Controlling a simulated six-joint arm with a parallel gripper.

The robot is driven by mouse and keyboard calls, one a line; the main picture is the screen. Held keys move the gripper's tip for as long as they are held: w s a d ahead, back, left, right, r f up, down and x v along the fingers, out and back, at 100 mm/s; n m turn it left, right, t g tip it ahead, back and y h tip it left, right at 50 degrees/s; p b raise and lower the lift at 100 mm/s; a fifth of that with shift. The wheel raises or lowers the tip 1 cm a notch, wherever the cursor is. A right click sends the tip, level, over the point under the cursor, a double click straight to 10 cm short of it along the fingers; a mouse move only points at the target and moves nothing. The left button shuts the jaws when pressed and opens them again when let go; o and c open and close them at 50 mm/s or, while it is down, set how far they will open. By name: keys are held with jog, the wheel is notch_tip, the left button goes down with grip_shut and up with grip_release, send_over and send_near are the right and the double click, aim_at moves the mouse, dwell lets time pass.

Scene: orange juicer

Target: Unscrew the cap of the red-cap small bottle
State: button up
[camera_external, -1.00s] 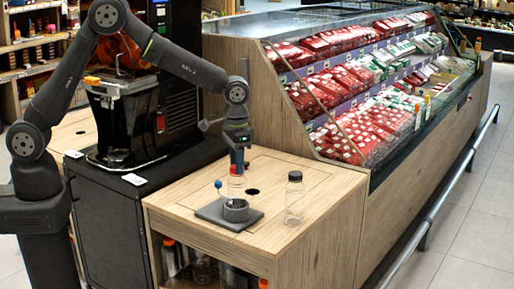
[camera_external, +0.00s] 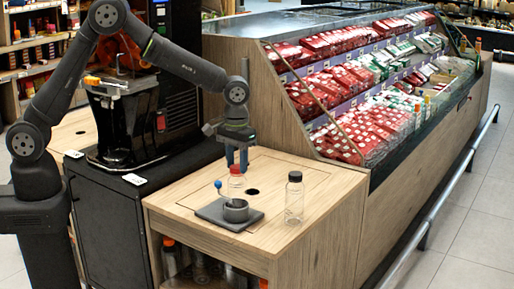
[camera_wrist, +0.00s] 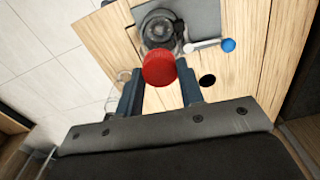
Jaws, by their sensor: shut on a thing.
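The red cap (camera_external: 236,169) sits at the top of a small clear bottle (camera_external: 237,186). The bottle stands upright at the round grey holder (camera_external: 236,211), which has a blue-knobbed lever and a dark base plate. My gripper (camera_external: 237,164) points straight down over the bottle, its two blue-grey fingers on either side of the cap. In the wrist view, the red cap (camera_wrist: 158,68) lies between the fingertips, and my gripper (camera_wrist: 161,74) is shut on it. The bottle is mostly hidden under the cap there. I cannot tell how far the cap has turned.
A taller clear bottle with a black cap (camera_external: 294,198) stands to the right on the wooden counter (camera_external: 300,240). A round dark hole (camera_external: 252,191) lies beside the holder. The refrigerated display case (camera_external: 370,110) rises behind, and the black juicer (camera_external: 122,120) stands left.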

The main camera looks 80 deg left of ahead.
jog(key=n, duration=0.5)
jog(key=o, duration=1.5)
jog(key=shift+r, duration=0.1)
